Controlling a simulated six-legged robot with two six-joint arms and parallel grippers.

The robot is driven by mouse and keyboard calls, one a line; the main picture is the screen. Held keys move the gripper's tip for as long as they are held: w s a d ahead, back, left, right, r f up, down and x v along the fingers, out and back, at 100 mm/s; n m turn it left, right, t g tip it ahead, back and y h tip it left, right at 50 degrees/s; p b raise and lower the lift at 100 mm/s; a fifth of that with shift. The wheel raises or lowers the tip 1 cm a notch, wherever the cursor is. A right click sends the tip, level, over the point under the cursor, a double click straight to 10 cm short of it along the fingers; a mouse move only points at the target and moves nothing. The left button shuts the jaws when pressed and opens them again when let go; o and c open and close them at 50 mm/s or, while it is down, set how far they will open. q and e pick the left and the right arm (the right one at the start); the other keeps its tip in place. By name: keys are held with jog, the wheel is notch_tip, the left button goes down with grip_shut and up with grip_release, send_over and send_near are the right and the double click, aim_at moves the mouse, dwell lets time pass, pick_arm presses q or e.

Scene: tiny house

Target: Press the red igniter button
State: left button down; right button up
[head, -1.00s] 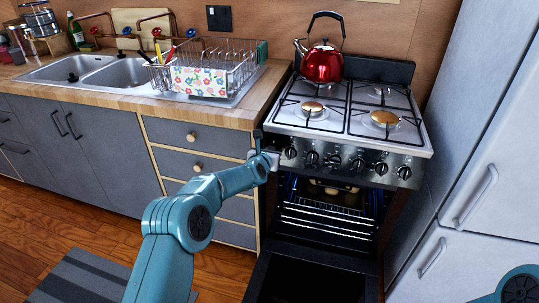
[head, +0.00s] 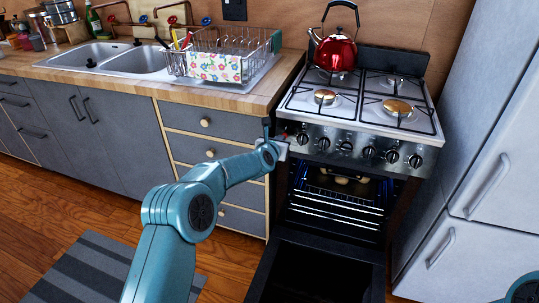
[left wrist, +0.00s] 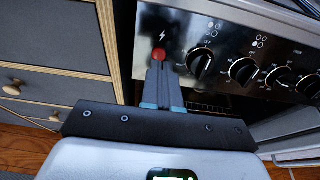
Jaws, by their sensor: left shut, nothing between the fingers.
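The red igniter button (left wrist: 159,55) is a small round button under a white lightning mark, at the left end of the stove's front panel in the left wrist view. My left gripper (left wrist: 161,70) is shut and empty. Its fingertips are right at the button and overlap its lower edge in the picture; I cannot tell whether they touch it. In the head view the left gripper (head: 283,144) is at the left end of the stove panel (head: 345,146), and the button cannot be made out there. My right gripper is not in view.
Black knobs (left wrist: 199,62) sit just right of the button. The oven door (head: 318,274) hangs open below, with a lit rack inside. Grey drawers (head: 215,125) stand left of the stove, the fridge (head: 480,150) right. A red kettle (head: 335,52) stands on the hob.

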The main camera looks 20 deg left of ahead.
pick_arm(q)
jog(key=b+v, duration=0.2)
jog(key=v, duration=0.7)
jog(key=shift+s, duration=0.2)
jog(key=shift+r, duration=0.1)
